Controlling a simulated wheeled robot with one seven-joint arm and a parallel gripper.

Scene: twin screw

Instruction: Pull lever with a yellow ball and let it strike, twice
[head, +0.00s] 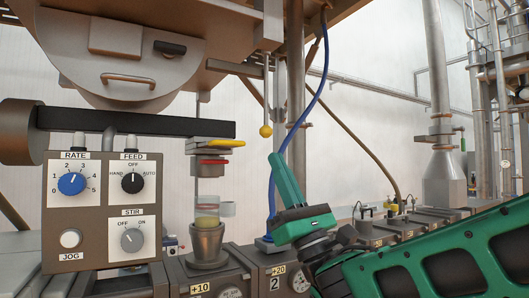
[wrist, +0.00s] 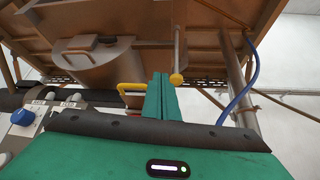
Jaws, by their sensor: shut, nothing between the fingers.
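The lever is a thin grey rod (head: 265,90) hanging straight down from the brown overhead frame, with a yellow ball (head: 266,131) at its lower end. My gripper (head: 277,158) is shut and empty, its green fingers pointing up. In the head view its tips are just below and slightly right of the ball, with a small gap in the picture. In the wrist view the shut fingertips (wrist: 160,76) appear just left of the yellow ball (wrist: 176,79). I cannot tell the distance in depth. The lever's upper end is partly hidden by the frame.
A control box (head: 102,205) with several knobs stands at left. A yellow-edged plate (head: 215,144) sits above a small metal cup (head: 207,240). A blue hose (head: 313,107) and a vertical pipe (head: 296,75) are close to the lever. Numbered boxes line the bench.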

